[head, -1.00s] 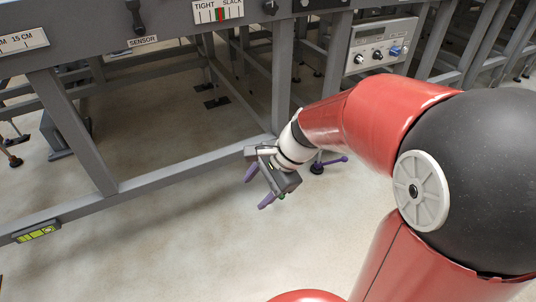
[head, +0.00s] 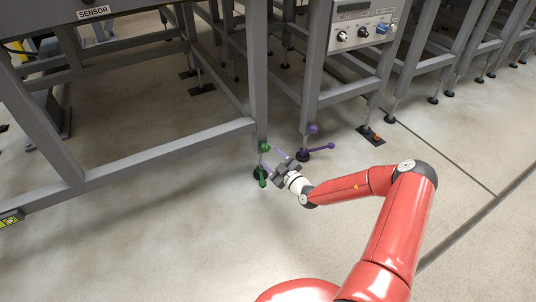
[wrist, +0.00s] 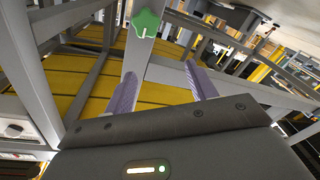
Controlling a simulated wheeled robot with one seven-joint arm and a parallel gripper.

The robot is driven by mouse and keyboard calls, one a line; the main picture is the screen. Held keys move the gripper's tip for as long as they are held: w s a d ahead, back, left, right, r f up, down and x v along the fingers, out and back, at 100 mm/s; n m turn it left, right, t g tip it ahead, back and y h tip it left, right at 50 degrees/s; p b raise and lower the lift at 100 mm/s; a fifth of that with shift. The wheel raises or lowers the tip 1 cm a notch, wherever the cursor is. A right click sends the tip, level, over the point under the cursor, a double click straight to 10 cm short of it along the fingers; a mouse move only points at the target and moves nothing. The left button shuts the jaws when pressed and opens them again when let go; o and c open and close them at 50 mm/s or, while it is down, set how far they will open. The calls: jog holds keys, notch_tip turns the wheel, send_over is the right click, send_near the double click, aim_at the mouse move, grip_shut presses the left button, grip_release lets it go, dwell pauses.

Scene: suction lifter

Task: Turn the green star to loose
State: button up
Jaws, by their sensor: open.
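The green star (head: 265,147) is a knob low on a grey frame leg, at the leg's lower end in the head view. In the wrist view the green star (wrist: 147,22) is near the top, on a grey post, with a white mark on its lower part. My gripper (head: 269,158) is beside the leg, its purple fingers pointing toward it. In the wrist view my gripper (wrist: 160,73) is open, with nothing between its fingers. The star shows beyond the fingertips, slightly left of the midline. No contact shows.
A green lever (head: 263,176) is just below the star at the leg's foot. A purple knob (head: 313,129) and a purple lever (head: 320,148) are on the adjacent leg, right of my gripper. A control box (head: 355,30) hangs above. The floor in front is clear.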

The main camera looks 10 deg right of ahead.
aim_at(267, 149)
jog(key=w+f+m, duration=0.1)
jog(key=w, duration=0.1)
jog(key=w+f+m+h+b, duration=0.1)
jog(key=w, duration=0.2)
jog(key=w+f+m+h, duration=0.1)
jog(key=w+m, duration=0.1)
jog(key=w, duration=0.1)
jog(key=shift+a+f+t+b, duration=0.15)
jog(key=shift+f+t+b, duration=0.05)
jog(key=shift+t+b, duration=0.15)
jog(key=c, duration=1)
